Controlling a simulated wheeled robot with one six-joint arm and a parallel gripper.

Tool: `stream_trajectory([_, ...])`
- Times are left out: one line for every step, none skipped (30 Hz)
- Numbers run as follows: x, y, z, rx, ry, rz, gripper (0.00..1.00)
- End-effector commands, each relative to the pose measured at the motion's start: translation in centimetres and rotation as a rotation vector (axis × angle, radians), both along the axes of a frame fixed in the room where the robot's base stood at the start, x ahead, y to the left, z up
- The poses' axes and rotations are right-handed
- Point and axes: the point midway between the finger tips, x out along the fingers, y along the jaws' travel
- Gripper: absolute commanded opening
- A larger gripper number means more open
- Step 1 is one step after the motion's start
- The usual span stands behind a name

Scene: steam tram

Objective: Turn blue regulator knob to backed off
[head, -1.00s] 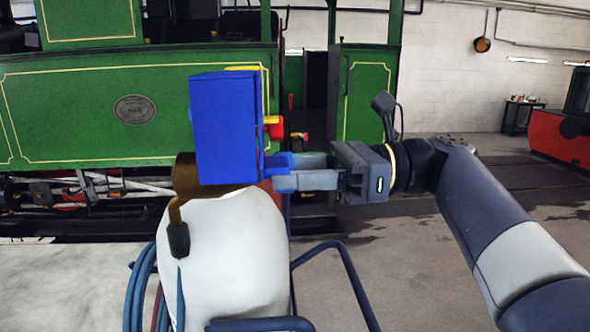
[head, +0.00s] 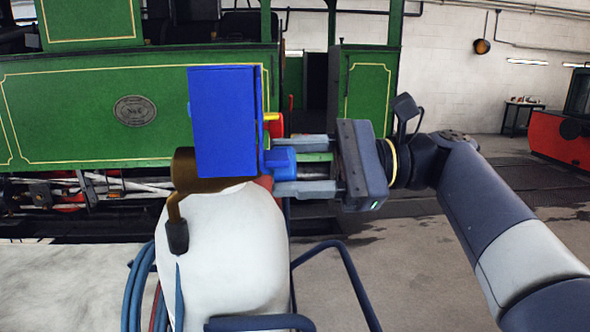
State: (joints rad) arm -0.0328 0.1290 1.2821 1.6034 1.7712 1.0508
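A large upright blue block (head: 224,122) stands in the middle left. A smaller blue knob (head: 281,160) juts from its lower right side. My gripper (head: 302,166) reaches in from the right, its two grey fingers one above and one below the knob. They look shut on it, though the contact at the fingertips is partly hidden. Red and yellow parts (head: 273,125) show behind the block's right side. What lies behind the block is hidden.
A brown cylinder (head: 190,171) and a large white rounded body (head: 228,250) lie below the block. Blue tube rails (head: 345,262) stand in front. The green tram (head: 85,110) fills the back left. Open floor (head: 445,240) lies to the right.

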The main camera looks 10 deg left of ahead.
Motion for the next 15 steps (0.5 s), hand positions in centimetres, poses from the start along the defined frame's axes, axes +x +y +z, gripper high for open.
stream_trajectory([0.00,0.00,-0.18,0.010,-0.043,0.000,0.24])
stream_trajectory([-0.01,0.00,-0.20,0.017,-0.070,0.000,0.24])
stream_trajectory([-0.01,0.00,-0.20,0.026,-0.108,0.000,0.24])
stream_trajectory([-0.02,-0.01,-0.21,0.032,-0.135,0.000,0.24])
stream_trajectory([-0.02,-0.01,-0.21,0.039,-0.163,0.000,0.24])
stream_trajectory([-0.03,-0.01,-0.23,0.048,-0.200,0.000,0.24])
stream_trajectory([-0.03,-0.01,-0.25,0.055,-0.228,0.000,0.24])
stream_trajectory([-0.03,-0.01,-0.27,0.061,-0.256,0.000,0.24])
stream_trajectory([-0.03,-0.01,-0.28,0.070,-0.293,0.000,0.24])
stream_trajectory([-0.04,-0.01,-0.28,0.077,-0.321,0.000,0.24])
stream_trajectory([-0.04,-0.01,-0.29,0.084,-0.348,0.000,0.24])
stream_trajectory([-0.04,-0.01,-0.29,0.093,-0.385,0.000,0.24])
stream_trajectory([-0.04,-0.01,-0.31,0.099,-0.412,0.000,0.24])
stream_trajectory([-0.05,-0.01,-0.32,0.107,-0.440,0.001,0.24])
stream_trajectory([-0.05,-0.01,-0.34,0.115,-0.477,0.001,0.24])
